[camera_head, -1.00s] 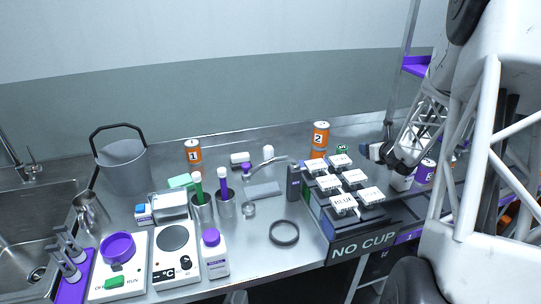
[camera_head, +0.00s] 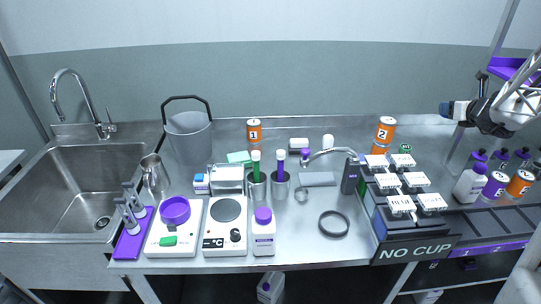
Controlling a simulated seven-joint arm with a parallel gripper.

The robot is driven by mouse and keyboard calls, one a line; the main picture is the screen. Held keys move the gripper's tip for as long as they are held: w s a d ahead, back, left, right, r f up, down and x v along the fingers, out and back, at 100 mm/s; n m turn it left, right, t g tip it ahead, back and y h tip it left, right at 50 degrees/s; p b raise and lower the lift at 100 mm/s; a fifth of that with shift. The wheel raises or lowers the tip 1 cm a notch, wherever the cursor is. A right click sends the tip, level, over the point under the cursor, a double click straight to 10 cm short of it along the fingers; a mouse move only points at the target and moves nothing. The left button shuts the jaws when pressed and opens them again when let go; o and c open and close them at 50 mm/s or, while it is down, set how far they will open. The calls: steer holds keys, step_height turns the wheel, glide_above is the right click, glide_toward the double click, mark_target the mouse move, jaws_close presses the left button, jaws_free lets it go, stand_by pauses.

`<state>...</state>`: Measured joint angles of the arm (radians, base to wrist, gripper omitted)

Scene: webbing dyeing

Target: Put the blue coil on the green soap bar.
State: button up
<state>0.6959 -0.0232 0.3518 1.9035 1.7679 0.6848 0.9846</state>
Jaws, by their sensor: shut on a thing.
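My gripper (camera_head: 452,110) is at the right, raised in front of the back wall, its fingers pointing left. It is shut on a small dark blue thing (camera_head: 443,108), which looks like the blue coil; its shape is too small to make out.
An orange can marked 2 (camera_head: 385,132) and a rack of labelled lidded boxes (camera_head: 415,222) stand left of and below my gripper. A curved spout (camera_head: 330,152), a can marked 1 (camera_head: 254,131) and a grey bucket (camera_head: 188,137) stand along the counter. A black ring (camera_head: 334,224) lies in front.

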steer(key=w+a+n+g+y, duration=0.1)
steer(key=w+a+n+y, duration=0.1)
steer(key=w+a, duration=0.35)
steer(key=w+a+n+y, duration=0.2)
steer(key=w+a, duration=0.1)
steer(key=a, duration=0.6)
steer(key=n+g+y, duration=0.9)
steer(key=n+g, duration=0.1)
steer(key=n, duration=0.1)
glide_above(241, 156)
step_height(241, 156, down, 11)
steer(key=shift+f, duration=0.4)
steer(key=shift+f, duration=3.1)
